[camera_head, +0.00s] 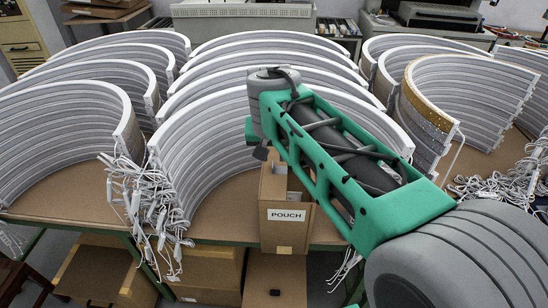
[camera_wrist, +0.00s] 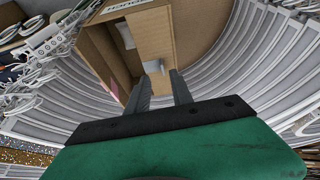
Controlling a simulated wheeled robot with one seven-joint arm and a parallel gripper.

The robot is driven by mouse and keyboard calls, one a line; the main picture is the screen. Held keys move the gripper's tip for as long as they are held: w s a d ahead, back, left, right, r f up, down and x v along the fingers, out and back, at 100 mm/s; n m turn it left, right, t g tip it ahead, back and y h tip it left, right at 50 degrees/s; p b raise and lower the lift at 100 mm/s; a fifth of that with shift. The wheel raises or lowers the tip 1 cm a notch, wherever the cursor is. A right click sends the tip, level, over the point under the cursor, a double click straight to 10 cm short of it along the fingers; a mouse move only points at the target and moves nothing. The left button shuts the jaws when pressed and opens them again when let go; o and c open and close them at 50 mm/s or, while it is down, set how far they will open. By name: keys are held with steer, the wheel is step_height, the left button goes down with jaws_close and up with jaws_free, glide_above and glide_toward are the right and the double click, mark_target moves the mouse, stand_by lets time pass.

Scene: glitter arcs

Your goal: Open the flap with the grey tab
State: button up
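A brown cardboard box (camera_head: 285,228) with a white label reading POUCH stands at the front of the table among the white arcs. It also shows in the wrist view (camera_wrist: 150,35), label upside down at the top edge. A small grey tab (camera_wrist: 153,66) sticks out at the lower edge of its light brown panel. My gripper (camera_wrist: 160,74) is open, its two dark fingers apart, with the tab just beyond and between the fingertips. Whether a finger touches it I cannot tell. In the head view my arm hides most of the gripper and the box's upper part.
Rows of nested white arcs (camera_head: 60,125) stand close on both sides and behind the box. One arc at right has a gold glitter end (camera_head: 424,100). Bundles of white cables (camera_head: 150,205) hang at the table's front edge. Cardboard boxes (camera_head: 105,275) lie below.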

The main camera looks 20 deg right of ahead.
mark_target(273, 164)
steer(key=x, duration=0.3)
steer(key=w+p+x, duration=0.1)
steer(key=x, duration=0.3)
steer(key=shift+w+f, duration=0.1)
steer(key=shift+w, duration=0.1)
jaws_close()
stand_by(1.2)
